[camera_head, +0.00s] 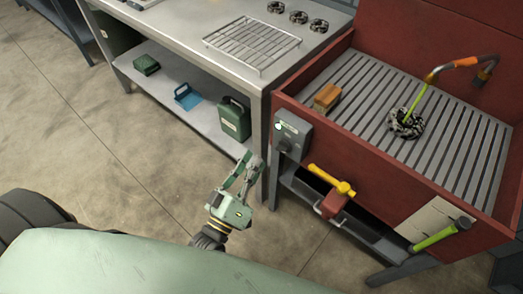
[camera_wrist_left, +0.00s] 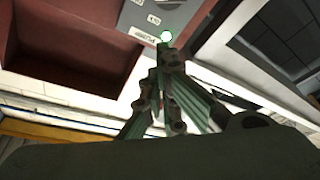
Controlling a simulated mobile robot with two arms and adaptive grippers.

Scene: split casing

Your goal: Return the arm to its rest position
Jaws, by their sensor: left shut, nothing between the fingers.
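My left gripper (camera_head: 248,165) is pale green and points up and away from my body in the head view. It is in front of the table leg, just left of the grey switch box on the red washing station. Its fingers are closed together with nothing between them. In the left wrist view, the fingers (camera_wrist_left: 163,72) meet near a small lit green-white button (camera_wrist_left: 166,36) on the grey box (camera_wrist_left: 150,18). I cannot tell whether the tips touch it. The grey box also shows in the head view (camera_head: 292,137). My right gripper is not in view.
The red station (camera_head: 400,170) has a slatted top with a brush (camera_head: 407,122) and a wooden block (camera_head: 327,98). A yellow-handled tool (camera_head: 332,181) and a green-handled tool (camera_head: 440,235) are at its front. A steel table (camera_head: 190,45) holds a wire rack (camera_head: 252,45). Open floor (camera_head: 100,130) lies left.

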